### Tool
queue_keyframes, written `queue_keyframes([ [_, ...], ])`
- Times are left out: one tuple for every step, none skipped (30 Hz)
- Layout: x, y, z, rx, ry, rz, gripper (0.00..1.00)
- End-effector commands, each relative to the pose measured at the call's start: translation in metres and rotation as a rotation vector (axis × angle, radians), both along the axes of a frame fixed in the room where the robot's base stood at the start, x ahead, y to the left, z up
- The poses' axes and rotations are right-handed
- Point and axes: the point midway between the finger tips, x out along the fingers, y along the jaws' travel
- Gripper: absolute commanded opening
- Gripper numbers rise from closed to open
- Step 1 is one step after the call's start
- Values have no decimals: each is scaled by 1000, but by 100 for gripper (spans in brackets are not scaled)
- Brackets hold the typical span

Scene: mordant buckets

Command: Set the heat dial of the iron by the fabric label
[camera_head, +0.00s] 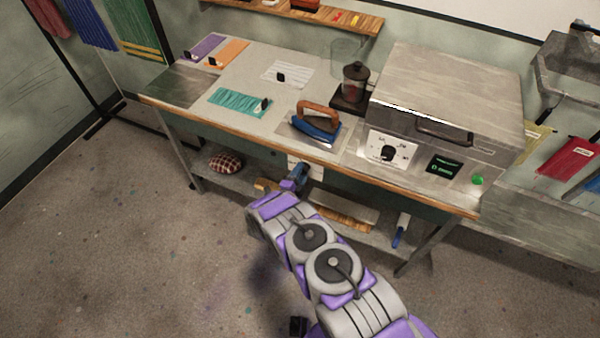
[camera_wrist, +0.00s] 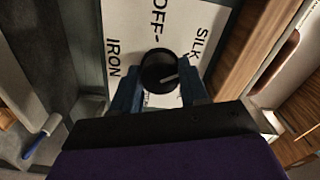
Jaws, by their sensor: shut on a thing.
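A white panel (camera_wrist: 130,35) reads OFF, SILK and IRON around a round black dial (camera_wrist: 158,66); its lower lettering is hidden. My gripper (camera_wrist: 163,88) has its blue fingers shut on the dial, one on either side. A pale mark on the dial points right and slightly up in the wrist view. In the head view my gripper (camera_head: 298,178) is at the bench front below the iron, and the panel (camera_head: 308,171) shows beside it. The blue iron (camera_head: 317,127) with a brown handle rests on a metal plate. Teal cloth (camera_head: 235,102) lies left of it, with a small black tag, unreadable.
Purple (camera_head: 206,46), orange (camera_head: 230,52) and white (camera_head: 290,73) cloths lie farther back on the bench. A metal box machine (camera_head: 450,90) with its own dial (camera_head: 388,153) stands right. A lower shelf holds a checked cushion (camera_head: 225,162). Floor at left is clear.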

Motion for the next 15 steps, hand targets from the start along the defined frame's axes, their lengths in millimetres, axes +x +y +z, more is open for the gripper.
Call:
queue_keyframes([
  [-1, -2, -2, -1, 4, -2, 14],
  [-1, -2, -2, -2, 4, -3, 14],
  [-1, -2, -2, -2, 4, -2, 14],
  [-1, -2, -2, -2, 4, -3, 14],
  [-1, -2, -2, -1, 5, -4, 14],
  [-1, -2, -2, -1, 5, -4, 45],
  [-1, -2, -2, -2, 5, -3, 48],
  [-1, -2, -2, -2, 5, -3, 51],
  [-1, -2, -2, -2, 5, -3, 55],
  [-1, -2, -2, -2, 4, -2, 57],
  [-1, -2, -2, -2, 4, -2, 60],
  [-1, -2, -1, -2, 3, -2, 64],
  [-1, -2, -1, -2, 3, -2, 67],
  [-1, -1, -1, -2, 3, -2, 70],
  [-1, -1, -1, -2, 3, -2, 70],
])
